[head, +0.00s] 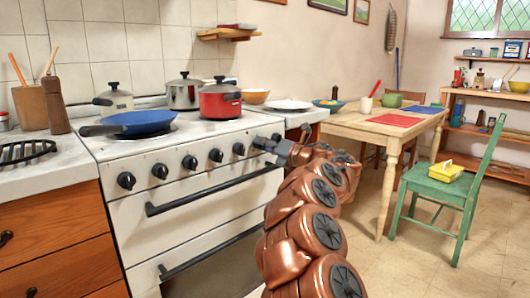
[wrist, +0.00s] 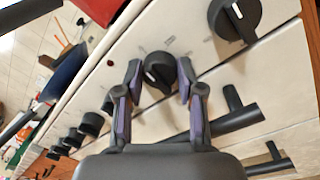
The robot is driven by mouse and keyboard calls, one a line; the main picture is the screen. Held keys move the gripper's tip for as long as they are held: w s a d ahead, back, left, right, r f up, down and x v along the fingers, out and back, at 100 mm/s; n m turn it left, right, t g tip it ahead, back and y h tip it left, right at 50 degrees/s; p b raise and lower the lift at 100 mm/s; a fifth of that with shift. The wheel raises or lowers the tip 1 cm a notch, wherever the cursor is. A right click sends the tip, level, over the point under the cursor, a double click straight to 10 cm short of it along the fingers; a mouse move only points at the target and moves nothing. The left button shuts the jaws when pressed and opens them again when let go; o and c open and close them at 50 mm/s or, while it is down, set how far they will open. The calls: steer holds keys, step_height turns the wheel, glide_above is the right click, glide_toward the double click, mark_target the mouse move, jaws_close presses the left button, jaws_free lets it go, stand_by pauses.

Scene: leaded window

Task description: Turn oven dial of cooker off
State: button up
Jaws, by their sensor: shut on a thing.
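The white cooker (head: 200,215) has a row of black dials (head: 160,171) along its front panel, above the oven door handle (head: 215,188). My gripper (head: 268,145) is at the right end of this row. In the wrist view its two purple-padded fingers (wrist: 157,88) are closed on either side of one black dial (wrist: 158,72). A white pointer mark shows on that dial, slanted in the picture. A larger-looking black dial (wrist: 236,18) sits beside it, clear of the fingers. The printed marks by the dials are too small to read.
A blue frying pan (head: 138,122) and a red pot (head: 220,101) stand on the hob. The oven handle (wrist: 235,112) runs close below the fingers. A wooden table (head: 345,128) and green chair (head: 440,190) stand to the right. Floor between cooker and chair is partly clear.

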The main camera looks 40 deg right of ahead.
steer(key=shift+f+n+b, duration=0.15)
steer(key=shift+n+b, duration=0.3)
steer(key=shift+n, duration=0.25)
steer(key=o, duration=1.1)
steer(key=shift+o, duration=0.2)
steer(key=s, duration=1.2)
steer(key=shift+d, duration=0.25)
